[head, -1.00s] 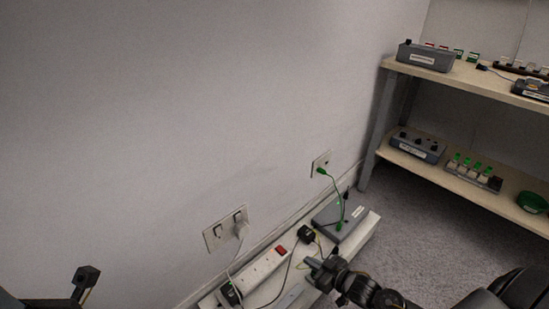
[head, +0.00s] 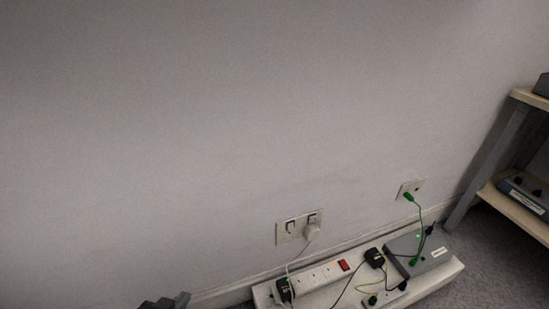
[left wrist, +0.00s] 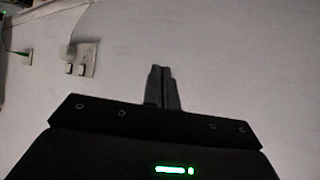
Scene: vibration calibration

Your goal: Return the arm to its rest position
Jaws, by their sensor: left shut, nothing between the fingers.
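My left gripper (head: 180,299) shows only as a small dark shape at the bottom edge of the head view, left of the middle. In the left wrist view its fingers (left wrist: 161,72) are together with nothing between them, in front of the bare wall. My right gripper is not in view.
A double wall socket (head: 299,228) holds a white plug. A green cable runs from a second wall plate (head: 411,189) to a grey box (head: 428,257). A white power strip (head: 318,278) lies beside it on a low ledge. A shelf (head: 517,207) stands at the right. The wall above is bare.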

